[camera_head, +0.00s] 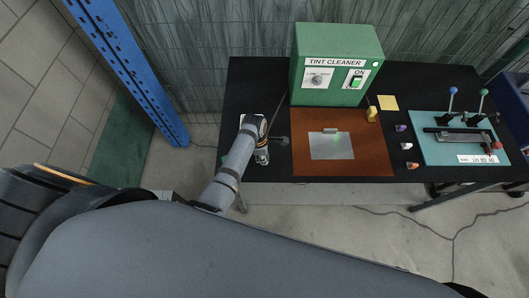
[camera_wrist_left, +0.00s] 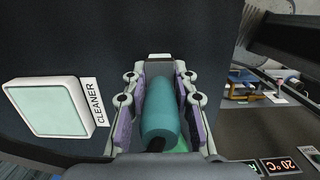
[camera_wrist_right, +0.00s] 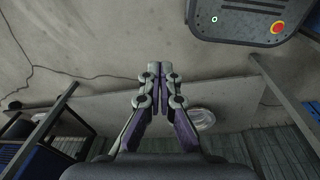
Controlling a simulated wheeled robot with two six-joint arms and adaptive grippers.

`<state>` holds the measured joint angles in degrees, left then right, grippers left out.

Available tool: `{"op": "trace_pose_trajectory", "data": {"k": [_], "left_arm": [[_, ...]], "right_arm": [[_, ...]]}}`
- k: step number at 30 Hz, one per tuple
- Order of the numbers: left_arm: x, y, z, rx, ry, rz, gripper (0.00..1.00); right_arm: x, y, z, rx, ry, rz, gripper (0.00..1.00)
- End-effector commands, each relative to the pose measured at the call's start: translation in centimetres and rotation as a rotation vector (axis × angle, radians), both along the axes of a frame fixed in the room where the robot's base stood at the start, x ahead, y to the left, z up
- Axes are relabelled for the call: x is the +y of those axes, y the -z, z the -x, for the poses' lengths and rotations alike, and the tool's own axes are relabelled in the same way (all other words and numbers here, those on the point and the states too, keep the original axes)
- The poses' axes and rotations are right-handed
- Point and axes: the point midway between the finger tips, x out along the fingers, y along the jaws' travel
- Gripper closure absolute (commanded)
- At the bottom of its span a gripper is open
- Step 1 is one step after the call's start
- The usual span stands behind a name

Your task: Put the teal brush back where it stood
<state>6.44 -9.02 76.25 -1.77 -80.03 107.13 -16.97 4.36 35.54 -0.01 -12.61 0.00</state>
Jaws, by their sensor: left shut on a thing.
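The teal brush (camera_wrist_left: 160,108) shows in the left wrist view as a rounded teal handle with a dark end, lying lengthwise between the fingers. My left gripper (camera_wrist_left: 160,65) is shut on it. In the head view my left gripper (camera_head: 262,155) is over the left end of the black table, left of the brown mat; the brush cannot be made out there. A pale square pad (camera_wrist_left: 48,106) labelled CLEANER lies on the dark surface beside the gripper in the left wrist view. My right gripper (camera_wrist_right: 155,72) is shut and empty, above the floor, away from the table.
In front lies a brown mat (camera_head: 370,150) with a grey plate (camera_head: 331,145). Several small blocks and a teal board (camera_head: 440,155) with levers are to the right. A blue post (camera_head: 135,75) stands left.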

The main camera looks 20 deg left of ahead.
Motion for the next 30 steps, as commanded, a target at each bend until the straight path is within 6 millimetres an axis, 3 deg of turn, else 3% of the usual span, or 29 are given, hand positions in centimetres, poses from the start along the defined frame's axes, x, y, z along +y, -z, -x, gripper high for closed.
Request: {"op": "trace_pose_trajectory", "data": {"k": [1,2,6,12,17,23,30], "left_arm": [[0.0,0.3,0.3,0.007,0.001,0.000,1.00],[0.0,0.3,0.3,0.008,0.001,0.000,0.69],[-0.1,0.2,0.3,0.007,0.001,0.001,0.50],[0.0,0.2,0.2,0.007,0.001,0.001,0.50],[0.0,-0.3,0.2,0.005,0.001,0.001,0.50],[0.5,-4.1,0.2,0.001,-0.001,0.003,0.50],[1.2,-9.5,0.4,0.003,0.000,0.001,0.50]], "right_arm": [[0.5,0.0,-1.3,-0.020,0.001,-0.007,1.00],[0.7,-0.1,-1.8,-0.029,0.001,-0.008,1.00],[0.4,-0.1,-1.9,-0.029,0.000,-0.006,1.00],[-0.3,0.1,1.5,0.022,0.000,0.004,1.00],[-0.3,0.3,1.4,0.021,0.000,0.004,1.00],[-0.3,0.9,-0.1,-0.002,-0.002,0.003,1.00],[-0.3,1.6,0.0,-0.002,-0.002,0.004,1.00]]}}
